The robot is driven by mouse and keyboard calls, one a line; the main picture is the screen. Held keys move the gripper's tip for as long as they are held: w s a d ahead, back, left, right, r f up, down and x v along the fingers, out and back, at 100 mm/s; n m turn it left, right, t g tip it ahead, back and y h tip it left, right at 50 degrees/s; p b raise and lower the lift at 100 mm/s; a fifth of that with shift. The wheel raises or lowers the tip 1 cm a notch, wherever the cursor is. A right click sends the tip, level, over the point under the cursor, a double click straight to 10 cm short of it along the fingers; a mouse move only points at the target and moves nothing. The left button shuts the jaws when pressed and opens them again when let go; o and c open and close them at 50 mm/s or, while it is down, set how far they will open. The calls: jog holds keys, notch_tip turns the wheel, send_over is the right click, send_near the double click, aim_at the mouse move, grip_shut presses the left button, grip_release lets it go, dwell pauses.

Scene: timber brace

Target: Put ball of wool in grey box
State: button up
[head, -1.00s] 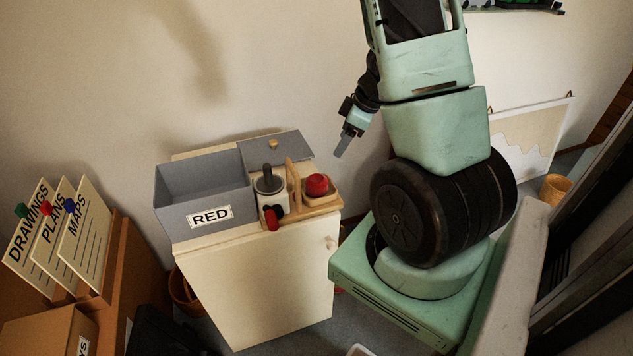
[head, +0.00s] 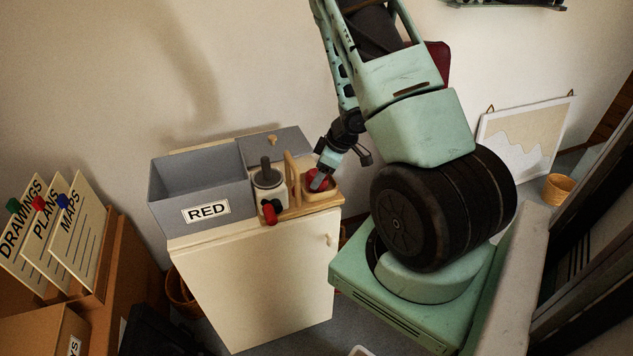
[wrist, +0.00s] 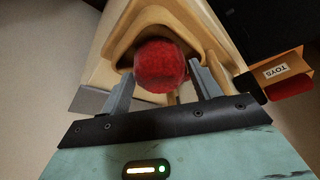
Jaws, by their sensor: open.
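The red ball of wool (wrist: 160,66) sits in a hollow of a wooden tray (wrist: 205,35), in the wrist view. In the head view the ball (head: 313,178) is partly hidden behind my fingers. My gripper (wrist: 166,88) is open, with one finger on either side of the ball's near side. In the head view my gripper (head: 320,183) is down at the tray. The grey box (head: 170,210) with a RED label stands on the white cabinet, left of the tray. Its open inside looks empty from here.
A grey lid with a knob (head: 283,143) lies behind the tray. A jar with a dark stick (head: 268,185) and a wooden handle (head: 292,180) stand between the ball and the box. The white cabinet (head: 255,285) carries them all.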

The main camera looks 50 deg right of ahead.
jog(key=shift+w+a+f, duration=0.1)
jog(key=shift+w+f, duration=0.15)
jog(key=shift+f, duration=0.35)
jog(key=c, duration=0.7)
jog(key=shift+r, duration=0.1)
